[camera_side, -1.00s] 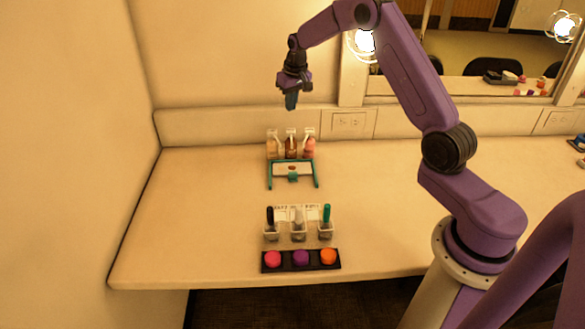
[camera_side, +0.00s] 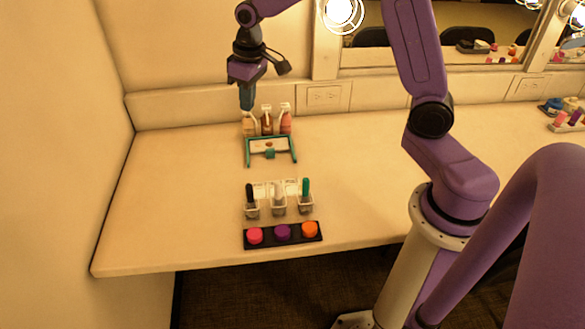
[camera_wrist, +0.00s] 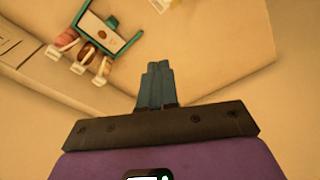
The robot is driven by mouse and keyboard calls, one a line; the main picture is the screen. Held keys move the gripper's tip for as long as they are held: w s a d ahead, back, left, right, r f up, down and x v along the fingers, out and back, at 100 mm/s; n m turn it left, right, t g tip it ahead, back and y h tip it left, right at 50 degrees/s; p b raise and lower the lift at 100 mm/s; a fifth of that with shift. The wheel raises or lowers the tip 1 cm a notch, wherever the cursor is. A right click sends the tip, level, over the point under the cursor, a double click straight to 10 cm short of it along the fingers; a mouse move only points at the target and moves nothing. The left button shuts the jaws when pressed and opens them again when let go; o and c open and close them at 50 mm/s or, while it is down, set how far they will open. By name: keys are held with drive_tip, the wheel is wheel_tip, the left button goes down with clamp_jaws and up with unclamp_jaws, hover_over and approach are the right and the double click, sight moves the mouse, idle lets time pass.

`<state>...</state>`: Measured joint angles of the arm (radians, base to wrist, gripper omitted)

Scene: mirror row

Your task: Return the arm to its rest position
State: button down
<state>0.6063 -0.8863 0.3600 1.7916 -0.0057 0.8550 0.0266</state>
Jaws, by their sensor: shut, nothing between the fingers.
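My gripper (camera_side: 246,98) is shut and empty. It points down in the side view, above the back left of the counter, just left of and above the pump bottles. In the wrist view its two teal fingers (camera_wrist: 157,86) are pressed together over bare counter, with nothing between them. My purple arm reaches from its base at the right over the back of the counter.
Several pump bottles (camera_side: 267,123) stand behind a teal-framed rack (camera_side: 270,150). Cups with brushes (camera_side: 278,203) and a dark tray (camera_side: 283,235) of coloured pots stand nearer the front. A wall (camera_side: 55,130) borders the left. The counter's middle right is clear.

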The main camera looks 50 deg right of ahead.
drive_tip(key=s+a+r+n, duration=0.1)
drive_tip(key=s+a+n, duration=0.2)
drive_tip(key=s, duration=0.6)
drive_tip(key=s+a+r+n, duration=0.1)
drive_tip(key=s+a+n, duration=0.15)
drive_tip(key=s, duration=0.65)
drive_tip(key=s+d+f+n+g, duration=0.1)
drive_tip(key=s+d+n, duration=0.2)
drive_tip(key=s, duration=1.1)
drive_tip(key=shift+s+d+n, duration=0.2)
drive_tip(key=shift+s+n, duration=0.05)
drive_tip(key=shift+n, duration=0.3)
